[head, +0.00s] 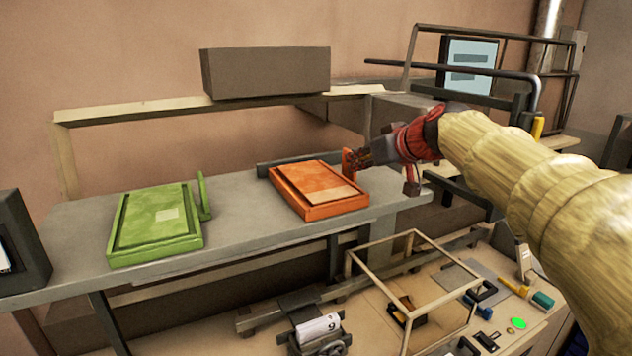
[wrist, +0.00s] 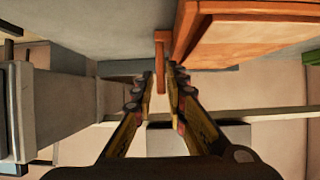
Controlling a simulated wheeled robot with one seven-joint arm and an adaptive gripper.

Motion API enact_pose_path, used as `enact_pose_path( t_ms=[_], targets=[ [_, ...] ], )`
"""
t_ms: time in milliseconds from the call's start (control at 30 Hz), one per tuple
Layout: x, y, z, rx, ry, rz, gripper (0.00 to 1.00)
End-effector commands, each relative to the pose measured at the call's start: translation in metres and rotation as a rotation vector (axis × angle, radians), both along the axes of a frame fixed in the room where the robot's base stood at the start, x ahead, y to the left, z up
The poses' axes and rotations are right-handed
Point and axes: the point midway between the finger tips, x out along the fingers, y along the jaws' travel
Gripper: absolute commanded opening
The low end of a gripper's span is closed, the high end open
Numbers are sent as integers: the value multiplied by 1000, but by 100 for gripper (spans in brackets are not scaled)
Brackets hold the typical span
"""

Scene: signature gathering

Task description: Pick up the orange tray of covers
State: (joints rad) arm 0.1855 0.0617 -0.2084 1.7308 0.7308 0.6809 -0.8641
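The orange tray (head: 318,212) lies on the grey shelf, with a mottled orange cover and a paler patch inside its rim. Its upright handle (head: 348,162) stands at its right side. In the wrist view the tray (wrist: 225,45) fills the upper right, and the handle (wrist: 160,62) hangs between the fingertips. My gripper (head: 366,158) reaches in from the right at the handle. In the wrist view my gripper (wrist: 161,80) has its fingers apart, one on each side of the handle's end, with gaps showing. Contact with the handle cannot be made out.
A green tray (head: 150,246) with its own upright handle lies left on the same grey shelf (head: 245,230). A brown box (head: 265,72) sits on the upper ledge behind. A wire frame (head: 408,318) and small tools occupy the lower bench. A dark rail frame (head: 408,62) stands behind my arm.

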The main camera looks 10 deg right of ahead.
Motion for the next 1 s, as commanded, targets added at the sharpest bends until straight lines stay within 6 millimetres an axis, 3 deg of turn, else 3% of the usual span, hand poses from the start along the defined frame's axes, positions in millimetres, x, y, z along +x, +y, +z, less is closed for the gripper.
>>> enact_pose_path(
  t_ms=[233, 467, 700, 1000],
  targets=[
    [21, 7, -11, 0, 1, 1, 14],
    [21, 7, -12, 0, 0, 0, 14],
    [21, 7, -12, 0, 1, 0, 0],
    [21, 7, -13, 0, 1, 0, 0]
  ],
)
